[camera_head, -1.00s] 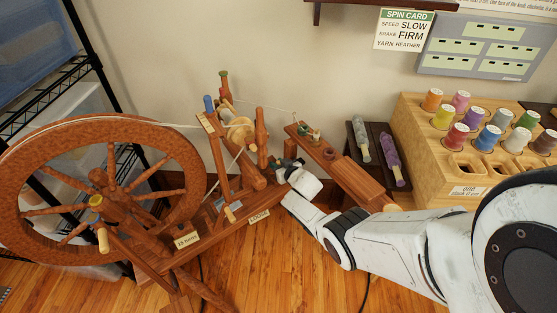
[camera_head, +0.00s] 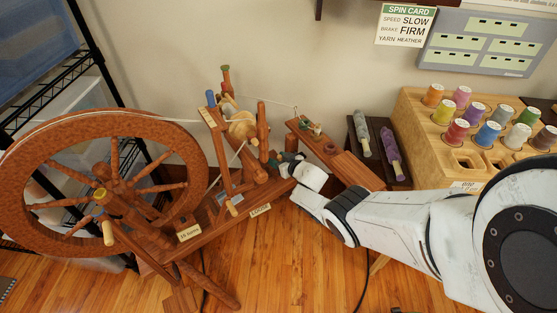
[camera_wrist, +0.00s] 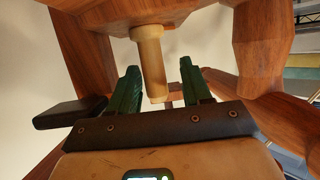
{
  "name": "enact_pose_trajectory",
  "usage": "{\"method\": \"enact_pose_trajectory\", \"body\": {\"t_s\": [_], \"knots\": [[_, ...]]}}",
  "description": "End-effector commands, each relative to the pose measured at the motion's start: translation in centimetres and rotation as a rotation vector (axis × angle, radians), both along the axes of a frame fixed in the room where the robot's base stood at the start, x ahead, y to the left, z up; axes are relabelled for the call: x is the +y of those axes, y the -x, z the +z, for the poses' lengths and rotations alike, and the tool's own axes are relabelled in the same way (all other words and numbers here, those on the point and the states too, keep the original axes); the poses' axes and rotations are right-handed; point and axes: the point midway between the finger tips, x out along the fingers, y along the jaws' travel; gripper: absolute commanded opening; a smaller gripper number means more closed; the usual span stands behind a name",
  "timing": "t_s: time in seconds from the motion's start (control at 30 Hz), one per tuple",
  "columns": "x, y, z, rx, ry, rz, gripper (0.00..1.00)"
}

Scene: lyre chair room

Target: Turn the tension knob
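The brown wooden spinning wheel (camera_head: 187,145) stands at left with its uprights and spindle parts. A pale, round wooden peg (camera_wrist: 150,60), which looks like the tension knob, hangs down in the middle of the wrist view. My gripper (camera_wrist: 159,72) has its two green fingers apart, one on each side of the peg in the picture, with gaps showing on both sides. I cannot tell how deep the peg sits between them. In the head view my gripper (camera_head: 290,158) is at the right end of the wheel's frame, and this peg cannot be made out there.
A low wooden bench (camera_head: 357,169) lies just right of my gripper. A dark stand (camera_head: 400,173) with two yarn rolls and a wooden thread rack (camera_head: 412,120) stand behind my arm. A spin card (camera_head: 405,26) hangs on the wall. Open floor (camera_head: 285,265) lies in front.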

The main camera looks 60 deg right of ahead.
Motion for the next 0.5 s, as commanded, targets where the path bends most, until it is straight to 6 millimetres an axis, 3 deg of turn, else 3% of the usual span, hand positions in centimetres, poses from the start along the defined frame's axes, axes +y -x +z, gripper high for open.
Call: {"method": "enact_pose_trajectory", "body": {"t_s": [0.27, 0.5], "knots": [[0.1, 0.5, 0.4, 0.001, -0.001, -0.004, 0.48], [1.3, 2.7, 1.7, 0.001, -0.003, -0.005, 0.48]]}}
